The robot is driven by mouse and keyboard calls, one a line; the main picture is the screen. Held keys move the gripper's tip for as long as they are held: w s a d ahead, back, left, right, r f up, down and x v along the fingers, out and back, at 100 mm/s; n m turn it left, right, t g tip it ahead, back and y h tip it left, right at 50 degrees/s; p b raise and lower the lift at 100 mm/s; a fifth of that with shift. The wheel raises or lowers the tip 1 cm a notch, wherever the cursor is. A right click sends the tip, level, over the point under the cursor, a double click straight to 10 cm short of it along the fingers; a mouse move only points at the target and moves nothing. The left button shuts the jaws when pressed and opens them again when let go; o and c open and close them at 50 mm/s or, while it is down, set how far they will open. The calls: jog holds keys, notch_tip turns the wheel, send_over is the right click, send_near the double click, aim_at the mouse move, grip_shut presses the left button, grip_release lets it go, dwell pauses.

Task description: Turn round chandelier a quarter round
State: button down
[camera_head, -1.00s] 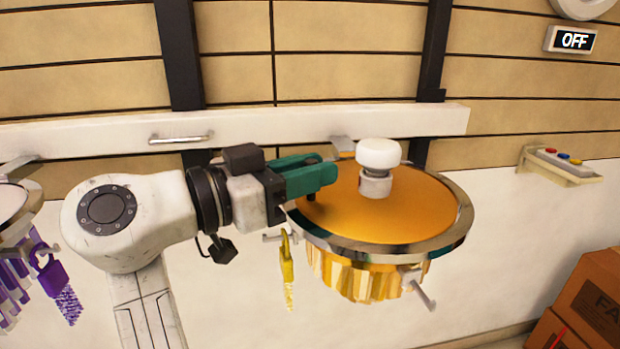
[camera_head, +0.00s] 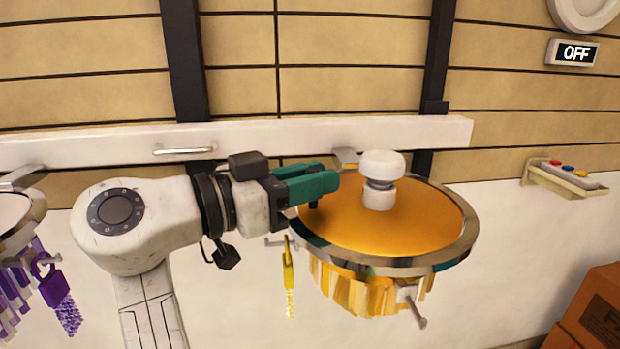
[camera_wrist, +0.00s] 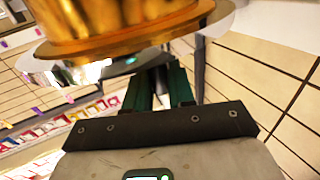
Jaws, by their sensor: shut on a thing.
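The round chandelier (camera_head: 425,222) has an orange-gold top disc, a silver rim and gold hanging pieces below. A white knob stands on its middle. It hangs near the wall, right of my arm. My gripper (camera_head: 325,178), with green fingers, lies over the disc's back left edge, and a small dark post shows below the fingers. It is shut at this edge, but the fingers hide the exact grip. In the wrist view, the gold chandelier (camera_wrist: 120,22) fills the top, with my green gripper fingers (camera_wrist: 160,82) beneath it in the picture.
A silver handle (camera_head: 416,312) sticks out at the chandelier's front. A yellow tassel piece (camera_head: 289,272) hangs at its left. A second chandelier with a purple padlock piece (camera_head: 52,284) is at far left. A rail (camera_head: 100,143), a button panel (camera_head: 566,175), an OFF sign (camera_head: 575,53) and boxes (camera_head: 595,310) surround it.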

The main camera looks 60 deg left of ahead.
jog(key=c, duration=1.2)
grip_release()
jog(key=shift+w+d+f, duration=0.1)
jog(key=shift+w+d, duration=0.2)
jog(key=shift+w, duration=0.2)
jog(key=shift+o, duration=0.5)
jog(key=shift+s, duration=0.1)
jog(key=shift+s+a, duration=0.15)
jog(key=shift+s, duration=0.15)
jog(key=s, duration=1)
jog(key=shift+s, duration=0.2)
